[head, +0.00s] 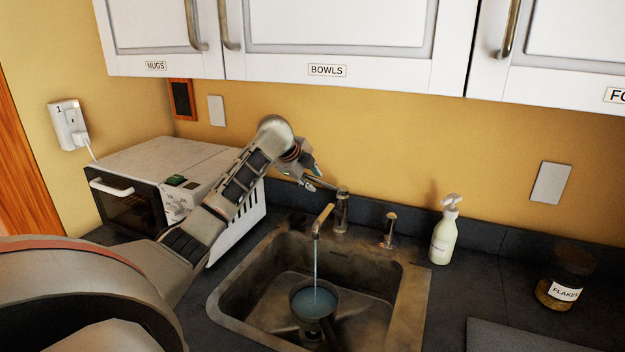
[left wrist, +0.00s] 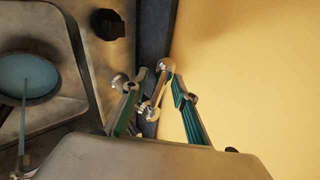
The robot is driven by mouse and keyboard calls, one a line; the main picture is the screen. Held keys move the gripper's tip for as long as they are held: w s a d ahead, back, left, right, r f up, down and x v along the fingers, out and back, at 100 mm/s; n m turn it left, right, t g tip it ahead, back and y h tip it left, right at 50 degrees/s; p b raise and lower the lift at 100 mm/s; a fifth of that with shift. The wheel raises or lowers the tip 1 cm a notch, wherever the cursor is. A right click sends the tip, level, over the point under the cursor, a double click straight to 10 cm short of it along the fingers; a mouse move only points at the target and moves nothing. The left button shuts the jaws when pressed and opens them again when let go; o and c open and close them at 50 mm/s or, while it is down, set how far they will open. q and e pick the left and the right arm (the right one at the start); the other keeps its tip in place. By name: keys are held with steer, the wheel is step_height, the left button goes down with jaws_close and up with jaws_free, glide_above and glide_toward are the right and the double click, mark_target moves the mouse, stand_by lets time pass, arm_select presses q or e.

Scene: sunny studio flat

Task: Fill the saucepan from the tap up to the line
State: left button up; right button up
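The saucepan (head: 313,319) sits in the sink under the tap (head: 323,216), and a thin stream runs from the spout into it. Blue-tinted water (head: 314,301) covers its inside; I cannot make out the line. In the left wrist view the saucepan's water (left wrist: 28,76) shows at the left, with the stream crossing it. My left gripper (head: 313,178) is beside the top of the tap at the wall. In the left wrist view its two fingers stand apart, with the tap's metal lever (left wrist: 158,92) between them; contact is unclear. My right gripper is not in view.
A white oven (head: 215,180) stands left of the sink (head: 408,300), beneath my left arm. A soap bottle (head: 444,236), a short metal fitting (head: 390,230) and a jar labelled FLAKES (head: 562,285) stand to the right. Wall cupboards (head: 340,25) hang above.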

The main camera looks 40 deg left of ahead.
arm_select(q)
steer(key=shift+w+f, duration=0.15)
jaws_close()
steer(key=shift+a+f+h, duration=0.15)
steer(key=shift+f+h, duration=0.15)
steer(key=shift+f, duration=0.15)
jaws_free()
